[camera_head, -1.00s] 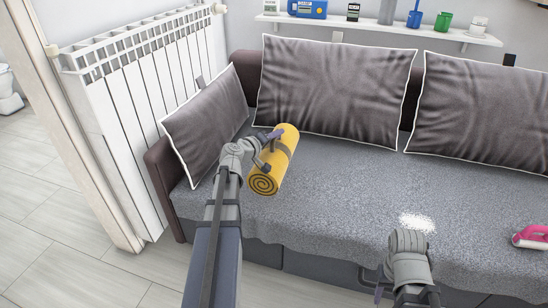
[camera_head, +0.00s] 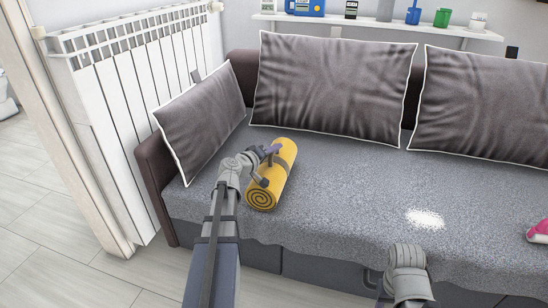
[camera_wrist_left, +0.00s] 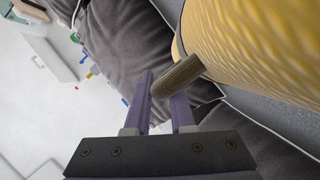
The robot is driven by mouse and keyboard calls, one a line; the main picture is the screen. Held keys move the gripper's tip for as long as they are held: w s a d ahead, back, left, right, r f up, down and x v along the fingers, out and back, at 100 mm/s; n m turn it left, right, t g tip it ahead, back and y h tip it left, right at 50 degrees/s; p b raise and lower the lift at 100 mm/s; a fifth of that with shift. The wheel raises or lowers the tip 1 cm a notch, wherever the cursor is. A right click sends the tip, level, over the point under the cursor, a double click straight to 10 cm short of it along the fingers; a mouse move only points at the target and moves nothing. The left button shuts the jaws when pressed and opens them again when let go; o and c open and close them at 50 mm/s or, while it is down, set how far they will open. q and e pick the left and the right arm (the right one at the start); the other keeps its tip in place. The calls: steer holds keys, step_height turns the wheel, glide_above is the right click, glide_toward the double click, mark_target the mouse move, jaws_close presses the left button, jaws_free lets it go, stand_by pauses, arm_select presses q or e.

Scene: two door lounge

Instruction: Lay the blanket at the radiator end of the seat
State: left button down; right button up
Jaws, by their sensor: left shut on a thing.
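The blanket (camera_head: 270,177) is a yellow roll with a spiral end and a dark strap. It is over the left part of the grey sofa seat (camera_head: 340,190), near the radiator (camera_head: 140,95). I cannot tell whether it touches the seat. My left gripper (camera_head: 270,165) is shut on the blanket's carrying handle. In the left wrist view the brown handle (camera_wrist_left: 178,76) sits between the fingers, with the blanket (camera_wrist_left: 260,45) beyond. My right gripper (camera_head: 380,288) is at the seat's front edge, mostly hidden by its own wrist.
A small grey cushion (camera_head: 200,120) leans at the radiator-side armrest (camera_head: 157,180). Larger cushions (camera_head: 330,90) line the back. A pink object (camera_head: 537,231) lies at the right, and a white patch (camera_head: 425,219) marks the seat.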

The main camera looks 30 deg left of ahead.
arm_select(q)
steer(key=shift+f, duration=0.1)
steer(key=shift+f, duration=0.1)
steer(key=shift+f, duration=0.15)
steer(key=c, duration=0.8)
jaws_free()
steer(key=shift+o, duration=0.2)
steer(key=shift+r, duration=0.35)
steer(key=p+v, duration=0.2)
steer(key=v, duration=1)
steer(key=shift+p, duration=0.4)
steer(key=shift+d, duration=0.1)
